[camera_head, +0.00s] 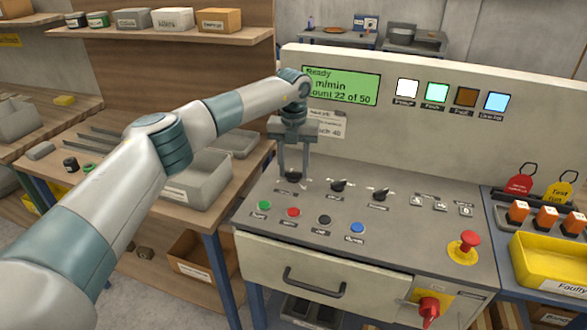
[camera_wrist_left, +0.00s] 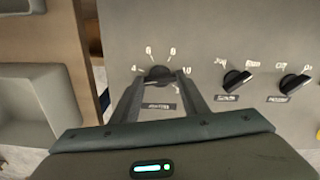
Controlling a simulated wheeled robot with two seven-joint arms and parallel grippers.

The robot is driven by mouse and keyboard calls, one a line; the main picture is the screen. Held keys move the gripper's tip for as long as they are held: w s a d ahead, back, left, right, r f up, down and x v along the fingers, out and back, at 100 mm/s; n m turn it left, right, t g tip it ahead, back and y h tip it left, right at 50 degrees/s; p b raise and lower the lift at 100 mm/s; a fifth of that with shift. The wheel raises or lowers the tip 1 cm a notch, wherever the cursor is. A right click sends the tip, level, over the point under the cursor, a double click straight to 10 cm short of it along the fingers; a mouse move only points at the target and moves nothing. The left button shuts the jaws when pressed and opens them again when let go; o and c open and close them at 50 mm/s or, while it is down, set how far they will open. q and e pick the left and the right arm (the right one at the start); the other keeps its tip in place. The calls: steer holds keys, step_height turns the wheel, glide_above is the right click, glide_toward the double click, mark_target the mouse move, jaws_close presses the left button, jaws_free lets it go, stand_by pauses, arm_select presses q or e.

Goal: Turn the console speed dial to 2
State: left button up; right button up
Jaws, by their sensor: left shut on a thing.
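The console (camera_head: 400,219) has a row of three black dials on its sloped top. The leftmost dial (camera_head: 292,177) has a ring of small numbers around it, seen in the left wrist view (camera_wrist_left: 158,73); a 10 shows at its right. Its pointer direction and its label are too blurred to read. My left gripper (camera_head: 294,174) points down over this dial, shut on it with one finger at each side. The green display (camera_head: 341,86) reads "Ready", a m/min line partly hidden by my left arm, and "count 22 of 50". My right gripper is not in view.
The middle dial (camera_head: 338,185) and right dial (camera_head: 380,194) stand close to the right of my gripper. Several coloured buttons lie in front, and a red emergency knob (camera_head: 469,241) stands at the right. A grey bin (camera_head: 199,181) stands left of the console.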

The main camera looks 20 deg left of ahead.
arm_select(q)
steer(key=shift+n, duration=1.6)
steer(key=shift+w+r+n, duration=0.1)
steer(key=shift+n, duration=0.6)
steer(key=o, duration=1.1)
steer(key=shift+c, duration=0.2)
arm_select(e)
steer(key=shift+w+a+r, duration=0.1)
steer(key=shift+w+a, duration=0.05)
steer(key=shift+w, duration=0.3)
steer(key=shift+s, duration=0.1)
